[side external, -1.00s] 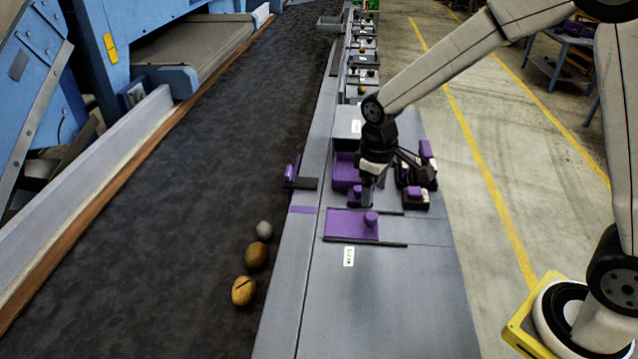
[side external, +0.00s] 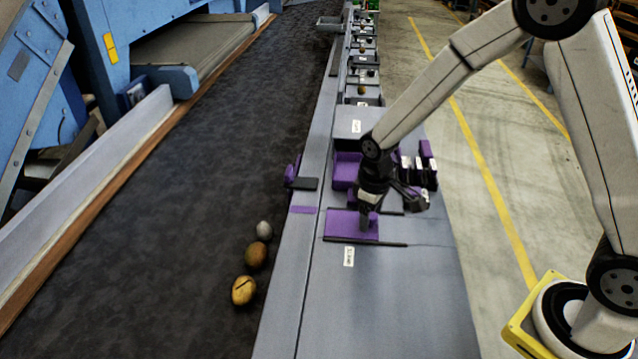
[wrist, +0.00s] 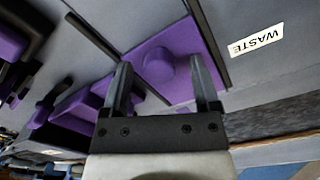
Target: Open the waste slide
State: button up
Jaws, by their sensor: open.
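The waste slide is a flat purple plate (side external: 343,226) between two dark rails on the grey bench top. A round purple knob (wrist: 158,68) stands up from the plate in the wrist view. The label reading WASTE (wrist: 257,40) lies just beyond one rail; it also shows in the side view (side external: 348,257). My gripper (side external: 366,224) is over the plate and hides the knob in the side view. In the wrist view my gripper (wrist: 158,75) is open, with its two fingers apart and the knob showing between them. I cannot tell whether they touch it.
Purple bins and dark fixtures (side external: 415,165) stand close behind my gripper. Two brown potatoes (side external: 256,255) and a grey lump (side external: 264,229) lie on the dark belt (side external: 170,240) to the left. The bench top nearer the camera (side external: 375,310) is clear.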

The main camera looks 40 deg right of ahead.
grip_shut()
dwell(1.4)
